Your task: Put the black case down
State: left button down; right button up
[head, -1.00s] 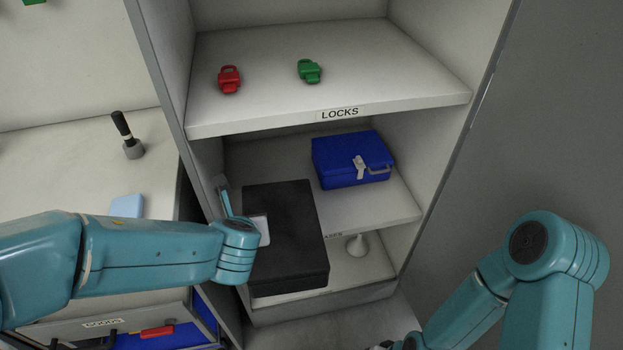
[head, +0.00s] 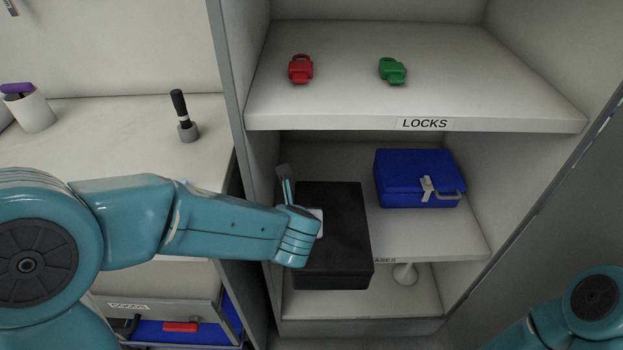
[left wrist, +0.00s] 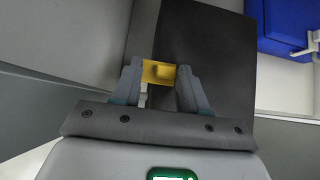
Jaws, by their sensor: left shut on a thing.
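The black case (head: 340,240) is a dark flat box at the left of the middle shelf's opening. It covers part of the shelf's front edge and label; whether it touches the shelf I cannot tell. My left gripper (left wrist: 158,82) is shut on the case at a small yellow part (left wrist: 158,72) between its fingers. The case also fills the upper middle of the left wrist view (left wrist: 208,60). Only a link of my right arm shows at the lower right; its gripper is out of view.
A blue case (head: 405,175) stands on the middle shelf (head: 440,235), right of the black case. The upper shelf (head: 340,100), labelled LOCKS, holds a red lock (head: 301,70) and a green lock (head: 392,72). The cabinet's left wall is close beside the black case.

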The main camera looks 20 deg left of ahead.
pick_arm(q)
jog(key=w+a+f, duration=0.1)
jog(key=w+a, duration=0.1)
jog(key=w, duration=0.4)
jog(key=w+a+f, duration=0.2)
jog(key=w, duration=0.5)
jog(key=shift+w+f, duration=0.2)
jog(key=c, duration=0.6)
grip_release()
jog(key=shift+f, duration=0.1)
jog(key=p+v, duration=0.2)
jog(key=v, duration=1)
jog(key=shift+s, duration=0.1)
